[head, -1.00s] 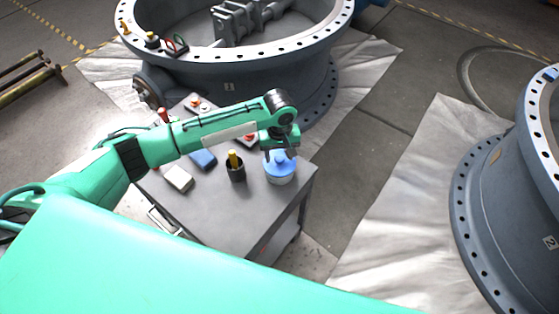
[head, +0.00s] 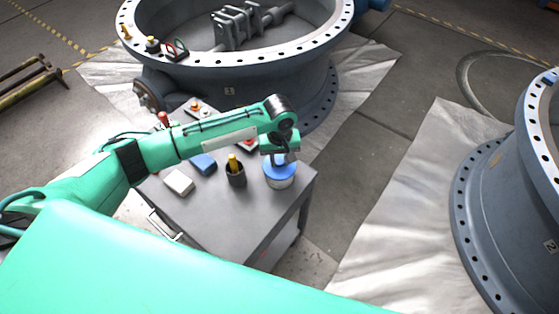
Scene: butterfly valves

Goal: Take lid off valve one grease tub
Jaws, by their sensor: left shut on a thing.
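The grease tub (head: 283,184) is a small pale tub near the right corner of the grey cart top, beside the valve marked with a small label. Its round blue lid (head: 271,173) sits on top of it. My left gripper (head: 280,160) points down over the lid and is shut on it at its middle. The fingertips are small and partly hidden by the wrist, so the exact grip is hard to see. The lid appears level and I cannot see a gap under it. My right gripper is not in view.
A black cup (head: 236,178) with a yellow-handled tool stands just left of the tub. Large flanged valves stand behind (head: 230,75) and at right (head: 490,220).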

